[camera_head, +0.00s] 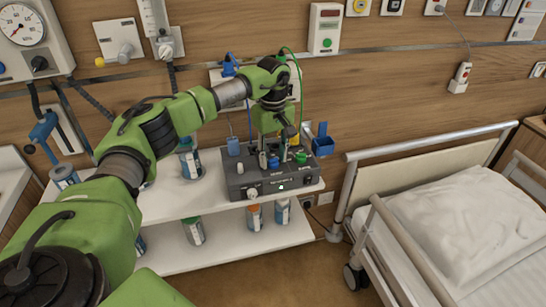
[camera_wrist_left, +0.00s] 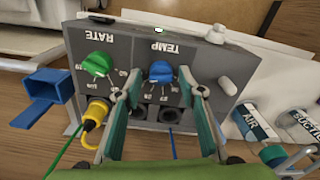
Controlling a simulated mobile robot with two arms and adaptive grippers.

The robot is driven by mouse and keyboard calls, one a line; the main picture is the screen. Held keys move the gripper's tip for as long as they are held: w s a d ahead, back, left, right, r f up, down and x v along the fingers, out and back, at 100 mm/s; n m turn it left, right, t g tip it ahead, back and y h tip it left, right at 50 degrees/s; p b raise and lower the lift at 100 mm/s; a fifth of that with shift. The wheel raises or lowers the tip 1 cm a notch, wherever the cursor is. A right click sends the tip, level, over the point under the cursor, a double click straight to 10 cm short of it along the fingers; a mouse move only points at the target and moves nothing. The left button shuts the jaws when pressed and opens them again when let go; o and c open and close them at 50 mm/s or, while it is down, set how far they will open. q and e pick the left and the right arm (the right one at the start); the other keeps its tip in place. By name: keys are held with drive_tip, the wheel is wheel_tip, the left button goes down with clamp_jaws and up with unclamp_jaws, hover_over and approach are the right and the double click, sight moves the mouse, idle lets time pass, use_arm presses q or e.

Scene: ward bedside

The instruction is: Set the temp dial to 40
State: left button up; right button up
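The grey console (camera_head: 247,182) stands on the upper white shelf. Its blue TEMP dial (camera_wrist_left: 160,72) shows upside down in the wrist view, beside the green RATE dial (camera_wrist_left: 97,64). In the head view the blue dial (camera_head: 273,161) is partly hidden by my left gripper. My left gripper (camera_wrist_left: 159,78) is open, with one fingertip on each side of the blue dial; I cannot tell whether they touch it. The small scale numbers and the dial's setting are too small to read. My right gripper is not in view.
A yellow plug (camera_wrist_left: 97,115) with a cable sits in a console socket close to one finger. A blue holder (camera_head: 322,145) is at the console's right. Labelled bottles (camera_head: 190,163) stand on the shelves. A bed (camera_head: 430,200) is at the right.

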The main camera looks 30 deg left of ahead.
sight(273, 159)
use_arm(q)
drive_tip(key=shift+s, duration=0.1)
wheel_tip(273, 159, up, 12)
idle(0.7)
idle(0.3)
